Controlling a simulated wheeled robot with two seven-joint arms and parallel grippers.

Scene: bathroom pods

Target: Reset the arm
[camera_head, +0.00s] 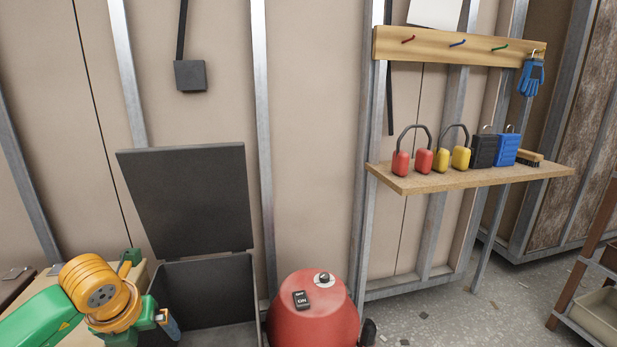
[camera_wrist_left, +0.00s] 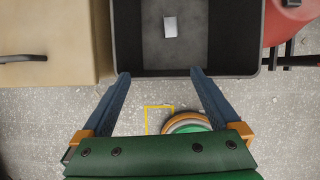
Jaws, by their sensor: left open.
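My left arm comes in at the lower left of the head view, and its gripper (camera_head: 168,322) is beside the near left part of a dark grey box (camera_head: 205,290). In the left wrist view the two blue fingers (camera_wrist_left: 160,75) are spread apart with nothing between them. Their tips are at the near rim of the box (camera_wrist_left: 243,60) in the picture; the height gap cannot be told. The box lid (camera_head: 190,195) stands open. A small light grey flat piece (camera_wrist_left: 170,27) lies on the box floor. My right gripper is not in view.
A red tank (camera_head: 312,315) with an ON switch label stands right of the box. A tan cabinet (camera_wrist_left: 50,40) is on its left. A wall shelf (camera_head: 470,175) holds red and yellow ear muffs, padlocks and a brush. A blue glove (camera_head: 531,77) hangs above from a hook rail (camera_head: 460,45).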

